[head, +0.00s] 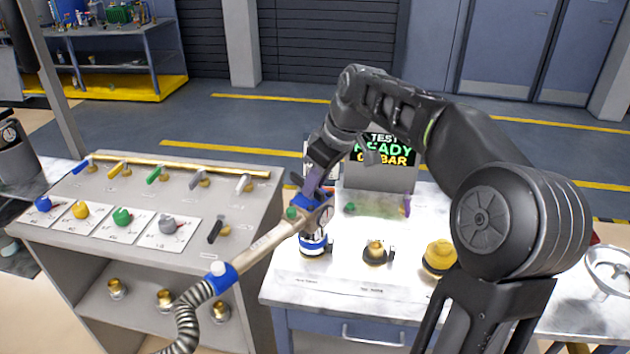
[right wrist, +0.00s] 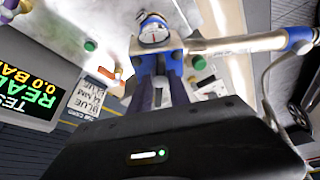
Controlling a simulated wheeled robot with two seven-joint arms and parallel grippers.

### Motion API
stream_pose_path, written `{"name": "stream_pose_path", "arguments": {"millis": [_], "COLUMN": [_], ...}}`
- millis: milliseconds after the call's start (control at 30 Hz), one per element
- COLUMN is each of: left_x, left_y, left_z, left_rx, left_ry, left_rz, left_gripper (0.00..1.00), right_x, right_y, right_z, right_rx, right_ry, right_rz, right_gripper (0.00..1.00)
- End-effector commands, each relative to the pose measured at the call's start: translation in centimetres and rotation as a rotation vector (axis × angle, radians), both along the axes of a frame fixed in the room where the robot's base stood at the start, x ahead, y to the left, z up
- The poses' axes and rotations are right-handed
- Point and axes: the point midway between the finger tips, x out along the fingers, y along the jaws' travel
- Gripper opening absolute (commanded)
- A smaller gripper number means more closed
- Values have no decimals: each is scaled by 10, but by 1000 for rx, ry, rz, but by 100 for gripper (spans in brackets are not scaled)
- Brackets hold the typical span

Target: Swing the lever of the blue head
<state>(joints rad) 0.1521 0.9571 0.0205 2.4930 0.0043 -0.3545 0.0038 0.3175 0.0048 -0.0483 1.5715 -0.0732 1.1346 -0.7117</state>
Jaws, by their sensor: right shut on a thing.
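The blue head (head: 313,203) has a round dial and sits above a blue-ringed fitting (head: 313,246) on the white bench. A pale pipe (head: 268,240) runs from it down left to a blue collar (head: 221,274) and ribbed hose. My right gripper (head: 313,186) comes down from above and is shut on the blue head. The lever cannot be told apart from the fingers and the body. My left gripper is out of view.
A test display (head: 388,150) stands behind the head, reading READY and 0.0 BAR. A brass fitting (head: 376,252) and a yellow cap (head: 439,258) are to the right. The grey console (head: 255,205) at left carries coloured levers and knobs. My right arm spans the bench's right side.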

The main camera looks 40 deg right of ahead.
Motion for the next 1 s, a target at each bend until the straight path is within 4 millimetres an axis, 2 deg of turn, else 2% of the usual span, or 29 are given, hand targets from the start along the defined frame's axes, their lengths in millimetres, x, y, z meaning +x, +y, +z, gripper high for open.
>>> {"name": "stream_pose_path", "arguments": {"millis": [400, 433, 600, 700, 1000], "left_x": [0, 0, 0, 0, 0], "left_y": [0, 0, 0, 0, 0], "left_z": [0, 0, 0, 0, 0], "left_rx": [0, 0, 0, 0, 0], "left_ry": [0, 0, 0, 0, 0], "left_rz": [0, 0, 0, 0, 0], "left_gripper": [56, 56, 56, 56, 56], "right_x": [0, 0, 0, 0, -1], "right_y": [-1, -1, -1, 0, -1], "right_z": [1, 1, 0, 0, 2], "right_rx": [-3, -3, -2, -1, -1], "right_ry": [-1, -1, -1, 0, 0], "right_rz": [12, 12, 11, 11, 10], "right_gripper": [0, 23, 37, 45, 45]}}
